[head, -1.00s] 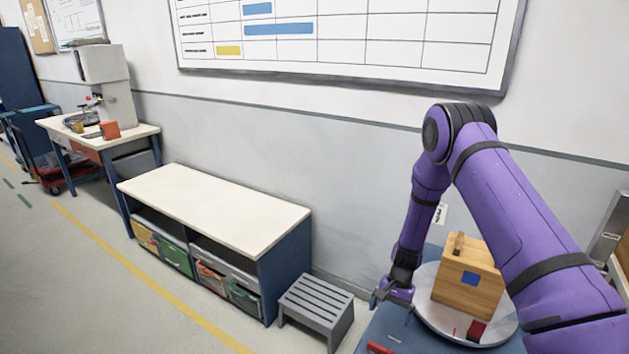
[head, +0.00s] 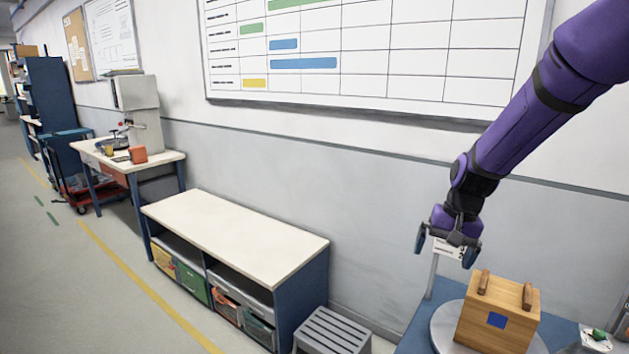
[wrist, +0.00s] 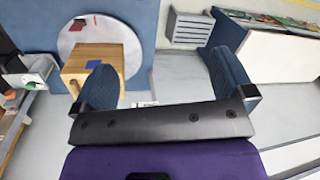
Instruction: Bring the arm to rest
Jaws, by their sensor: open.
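My purple arm reaches in from the upper right in the head view. My gripper (head: 446,245) hangs in the air above the blue table, up and left of the wooden box. Its two fingers are apart, with nothing between them. In the wrist view the gripper (wrist: 160,85) also shows its fingers spread wide and empty. The wooden box (head: 497,325) has a blue square on its side and two wooden bars on top. It stands on a round grey turntable (head: 446,323). The box shows behind the left finger in the wrist view (wrist: 78,66).
The blue table (head: 420,325) stands at the lower right. A grey slatted stool (head: 335,333) and a low white-topped cabinet (head: 235,238) with bins stand left of it. The wall with a whiteboard (head: 380,60) is close behind the arm. Open floor lies at the left.

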